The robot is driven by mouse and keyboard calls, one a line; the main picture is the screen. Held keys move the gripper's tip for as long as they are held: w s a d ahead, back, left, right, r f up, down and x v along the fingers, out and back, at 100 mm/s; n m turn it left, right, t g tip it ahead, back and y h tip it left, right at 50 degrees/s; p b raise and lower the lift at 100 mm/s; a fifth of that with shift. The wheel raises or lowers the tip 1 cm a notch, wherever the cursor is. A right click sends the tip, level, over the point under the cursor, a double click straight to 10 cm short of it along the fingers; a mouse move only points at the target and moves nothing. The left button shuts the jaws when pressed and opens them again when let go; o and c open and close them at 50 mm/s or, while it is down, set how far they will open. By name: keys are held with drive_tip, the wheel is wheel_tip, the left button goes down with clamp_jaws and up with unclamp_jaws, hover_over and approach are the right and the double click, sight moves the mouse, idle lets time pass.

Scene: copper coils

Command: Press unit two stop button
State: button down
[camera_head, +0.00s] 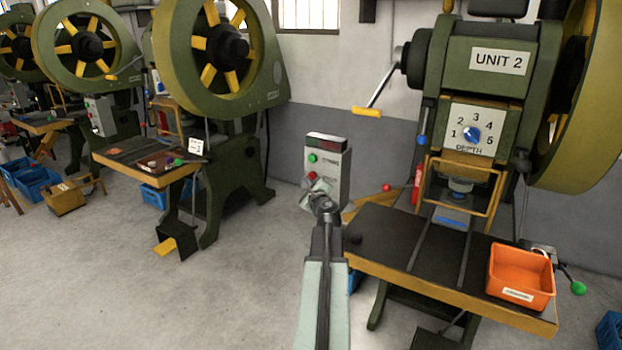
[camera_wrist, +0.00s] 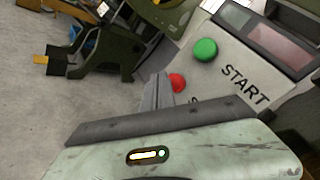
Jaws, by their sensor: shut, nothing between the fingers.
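The unit two press (camera_head: 480,45) is green and carries a "UNIT 2" label in the head view. A grey control box (camera_head: 336,182) stands at its left. The box has a green button (camera_head: 312,158) above a red stop button (camera_head: 311,176). My gripper (camera_head: 319,187) is shut and empty in front of the lower part of the box. In the wrist view, the red button (camera_wrist: 178,82) lies right beside my fingertips (camera_wrist: 160,90), which partly overlap its edge. I cannot tell whether they touch. The green button (camera_wrist: 204,50) is beside the word "START". The stop lettering is mostly hidden by my gripper.
The press table (camera_head: 390,240) lies right of my arm, with an orange bin (camera_head: 520,277) on it. A crank with a yellow handle (camera_head: 366,112) sticks out above the box. Another green press (camera_head: 215,50) stands at the left. The floor between is open.

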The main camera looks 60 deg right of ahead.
drive_tip(key=a, duration=0.5)
idle(0.5)
idle(0.6)
